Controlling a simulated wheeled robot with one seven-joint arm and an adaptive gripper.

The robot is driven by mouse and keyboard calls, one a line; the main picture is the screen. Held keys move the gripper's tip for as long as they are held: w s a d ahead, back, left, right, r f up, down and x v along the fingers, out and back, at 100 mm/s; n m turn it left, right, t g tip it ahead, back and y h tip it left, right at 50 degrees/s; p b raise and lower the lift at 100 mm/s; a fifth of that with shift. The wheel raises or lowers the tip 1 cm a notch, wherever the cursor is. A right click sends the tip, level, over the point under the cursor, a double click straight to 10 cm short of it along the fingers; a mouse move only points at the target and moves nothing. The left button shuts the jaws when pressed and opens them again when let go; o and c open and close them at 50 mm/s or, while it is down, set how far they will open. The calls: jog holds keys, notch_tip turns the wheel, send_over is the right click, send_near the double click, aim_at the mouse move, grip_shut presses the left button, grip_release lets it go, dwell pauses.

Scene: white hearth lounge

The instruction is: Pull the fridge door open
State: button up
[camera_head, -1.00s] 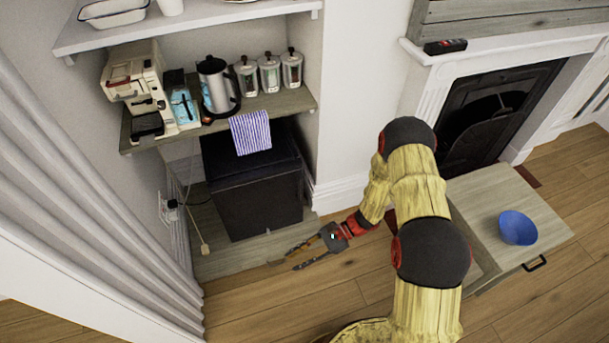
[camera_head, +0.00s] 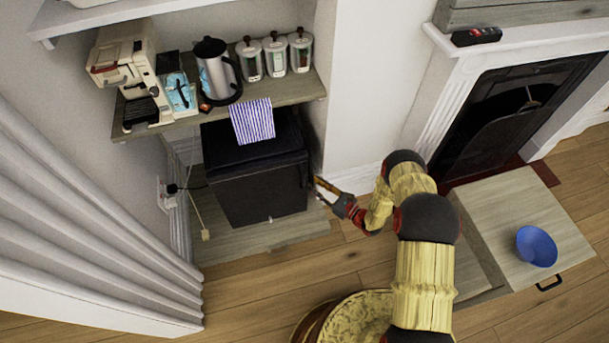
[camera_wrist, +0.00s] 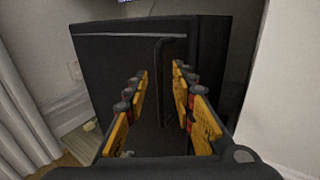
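The small black fridge (camera_head: 258,196) stands under the wooden shelf, its door shut as far as I can see. In the wrist view the dark fridge door (camera_wrist: 112,70) fills the middle, with a slim upright handle (camera_wrist: 160,62). My gripper (camera_head: 320,189) is at the right front edge of the fridge in the head view. In the wrist view my gripper (camera_wrist: 160,80) is open, its yellow fingers spread to either side of the handle's line. I cannot tell whether they touch the handle or door; the handle's lower part is hard to make out.
A striped cloth (camera_head: 252,121) hangs from the shelf (camera_head: 290,92) above the fridge. A wall edge (camera_wrist: 262,90) is close on the right, and a white curtain (camera_head: 85,215) is on the left. Floor before the fridge is clear.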

jog(key=b+x, duration=0.1)
jog(key=x, duration=0.5)
jog(key=shift+w+a, duration=0.2)
jog(key=shift+a, duration=0.1)
jog(key=shift+c, duration=0.8)
grip_shut()
